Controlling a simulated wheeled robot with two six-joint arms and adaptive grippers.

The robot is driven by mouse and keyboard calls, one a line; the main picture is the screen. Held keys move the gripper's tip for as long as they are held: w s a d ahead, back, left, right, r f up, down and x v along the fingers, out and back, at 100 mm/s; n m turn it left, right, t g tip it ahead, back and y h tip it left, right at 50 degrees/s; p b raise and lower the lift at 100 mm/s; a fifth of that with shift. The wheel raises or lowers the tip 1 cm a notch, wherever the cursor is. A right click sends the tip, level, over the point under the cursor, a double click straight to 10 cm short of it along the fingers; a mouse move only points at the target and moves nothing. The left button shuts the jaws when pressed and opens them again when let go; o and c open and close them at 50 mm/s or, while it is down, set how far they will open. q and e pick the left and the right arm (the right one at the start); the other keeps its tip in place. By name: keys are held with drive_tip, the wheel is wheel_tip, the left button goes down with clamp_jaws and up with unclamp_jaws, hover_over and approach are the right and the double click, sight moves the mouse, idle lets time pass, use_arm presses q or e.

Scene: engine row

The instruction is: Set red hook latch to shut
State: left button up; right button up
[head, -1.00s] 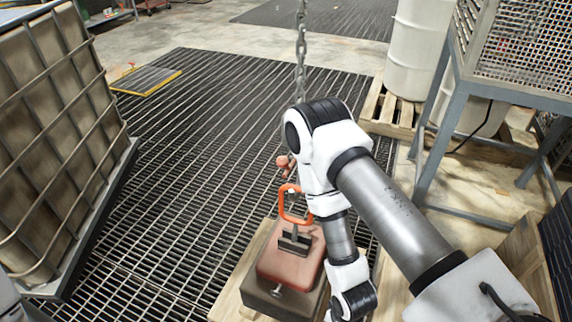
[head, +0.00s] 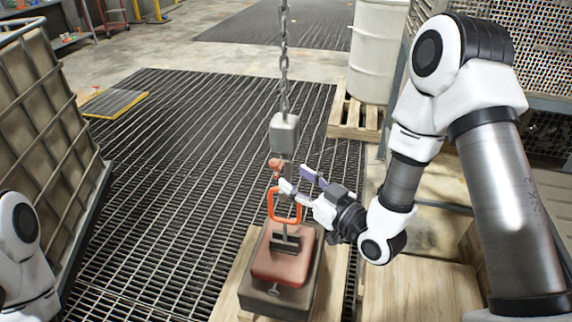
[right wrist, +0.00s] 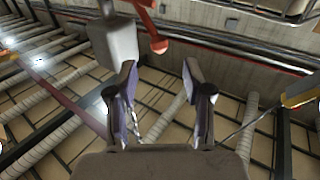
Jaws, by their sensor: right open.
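The red hook latch (head: 275,165) hangs below a grey block on the chain, just above the orange lifting ring; whether it is open or shut is too small to tell. In the right wrist view, a red lever with a round knob (right wrist: 159,45) shows at the top, beyond my fingers and beside the grey block. My right gripper (head: 297,180) is open and empty, to the right of the latch, with its fingers pointing at it. No contact shows. The orange ring (head: 271,204) stands upright on the red-topped weight (head: 279,267). My left gripper is out of view.
The chain (head: 284,70) and grey block (head: 285,134) hang upright above the latch. A caged tank (head: 45,125) stands at the left. A white drum (head: 378,50) on a pallet (head: 355,119) stands behind at the right. The grated floor (head: 180,190) left of the weight is clear.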

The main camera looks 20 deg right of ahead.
sight(277, 166)
drive_tip(key=p+x, duration=0.1)
drive_tip(key=x, duration=0.6)
drive_tip(key=shift+w+a+p, duration=0.1)
drive_tip(key=shift+p, duration=0.25)
drive_tip(key=shift+w+a, duration=0.1)
drive_tip(key=shift+w, duration=0.25)
drive_tip(key=shift+w+f, duration=0.2)
drive_tip(key=shift+s, duration=0.1)
clamp_jaws()
